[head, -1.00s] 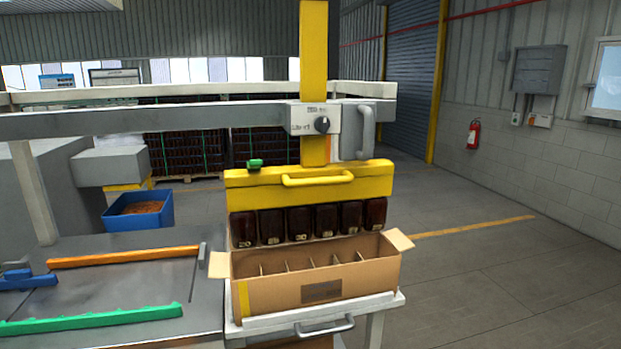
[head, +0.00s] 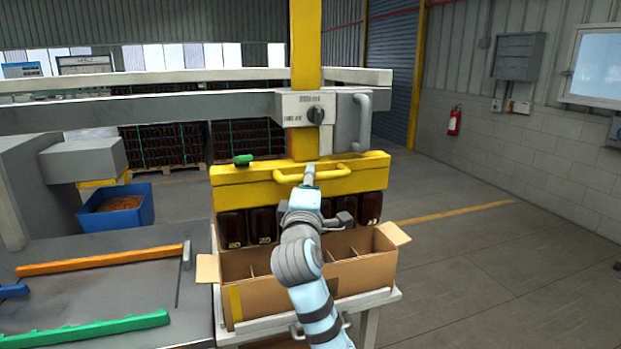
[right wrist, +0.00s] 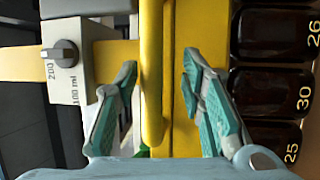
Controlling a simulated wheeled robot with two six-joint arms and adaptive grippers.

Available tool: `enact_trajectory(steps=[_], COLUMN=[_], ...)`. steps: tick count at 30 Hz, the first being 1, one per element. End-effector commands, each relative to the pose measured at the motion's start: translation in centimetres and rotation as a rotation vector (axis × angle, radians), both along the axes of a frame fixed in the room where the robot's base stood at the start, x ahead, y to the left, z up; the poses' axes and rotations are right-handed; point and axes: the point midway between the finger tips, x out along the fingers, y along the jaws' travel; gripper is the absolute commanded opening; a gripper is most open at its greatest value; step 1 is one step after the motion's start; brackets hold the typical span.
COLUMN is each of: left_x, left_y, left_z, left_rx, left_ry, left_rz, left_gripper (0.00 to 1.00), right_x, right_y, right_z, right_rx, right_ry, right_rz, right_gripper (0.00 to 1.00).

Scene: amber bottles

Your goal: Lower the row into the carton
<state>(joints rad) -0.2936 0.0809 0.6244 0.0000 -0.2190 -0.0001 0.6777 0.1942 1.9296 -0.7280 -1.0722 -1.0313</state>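A row of amber bottles (head: 232,228) hangs under the yellow lifting head (head: 240,187), just above the open carton (head: 265,297). The carton has dividers inside and its end flaps are folded out. My right gripper (head: 310,176) is at the yellow handle (head: 350,173) on the front of the head, and my arm hides the middle bottles. In the right wrist view my right gripper (right wrist: 158,80) has its fingers apart on either side of the handle bar (right wrist: 152,50), with gaps showing. Bottles (right wrist: 275,88) with yellow numbers are at the right there. My left gripper is out of view.
The carton stands on a white stand (head: 380,298). A control box with a dial (head: 303,110) and a grey handle (head: 363,118) sits above the head. A grey table (head: 110,290) with orange (head: 100,260) and green (head: 85,330) rails is at left. Open floor lies right.

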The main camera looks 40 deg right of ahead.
Motion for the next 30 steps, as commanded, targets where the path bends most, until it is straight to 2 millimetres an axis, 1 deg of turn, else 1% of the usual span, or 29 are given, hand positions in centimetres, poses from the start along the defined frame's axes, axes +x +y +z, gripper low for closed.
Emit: enact_trajectory(steps=[1,5,13,14,18,20,21,30], left_x=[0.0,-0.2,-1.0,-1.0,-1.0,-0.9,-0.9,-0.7], left_y=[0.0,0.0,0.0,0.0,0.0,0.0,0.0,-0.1], left_z=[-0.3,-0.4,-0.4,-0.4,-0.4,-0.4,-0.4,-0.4], left_rx=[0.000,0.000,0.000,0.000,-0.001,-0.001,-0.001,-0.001], left_ry=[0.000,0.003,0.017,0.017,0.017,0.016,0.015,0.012], left_rz=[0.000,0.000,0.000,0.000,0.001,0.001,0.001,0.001], left_gripper=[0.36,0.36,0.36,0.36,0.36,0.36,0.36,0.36], right_x=[0.2,0.4,0.4,0.4,0.4,0.4,0.5,0.6], right_y=[-0.5,-1.3,-1.7,-1.7,-1.7,-1.6,-1.6,-1.4], right_z=[0.0,0.3,0.4,0.4,0.3,0.3,0.3,0.2], right_rx=[-0.002,-0.002,0.000,0.000,0.000,0.000,0.000,0.000], right_ry=[0.001,0.000,0.000,0.000,0.000,0.000,0.000,0.001], right_rz=[-0.001,-0.003,-0.005,-0.005,-0.004,-0.004,-0.003,-0.001], right_gripper=[0.36,0.36,0.36,0.35,0.12,0.03,0.00,0.00])
